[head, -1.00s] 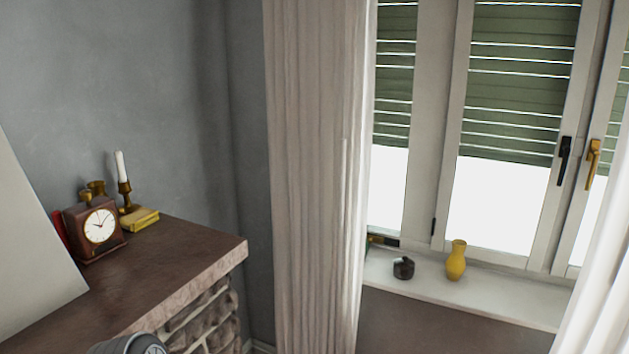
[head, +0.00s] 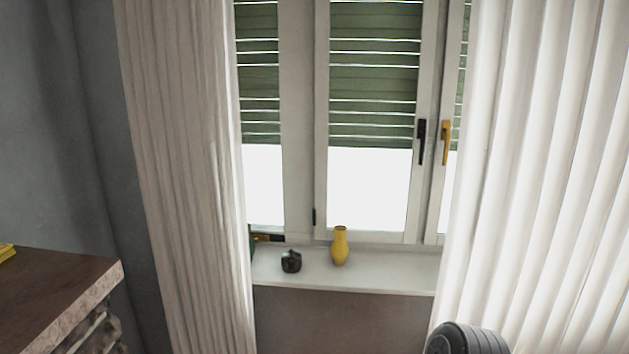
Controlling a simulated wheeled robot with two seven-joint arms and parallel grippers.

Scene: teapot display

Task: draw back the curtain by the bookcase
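Two pale curtains hang at the window. The left curtain (head: 185,170) is gathered into a narrow strip beside the grey wall. The right curtain (head: 550,170) is spread wide in bright folds and covers the right part of the window (head: 372,190). No bookcase shows, so I cannot tell which curtain is by it. A dark rounded part of my own arm shows at the bottom edge, in front of the right curtain. Neither gripper is in view.
On the white sill (head: 390,278) stand a yellow vase (head: 340,246) and a small dark pot (head: 291,261). A brown-topped stone ledge (head: 55,295) juts in at the lower left, with a yellow object (head: 6,252) at its edge. Green slatted blinds (head: 375,80) cover the upper panes.

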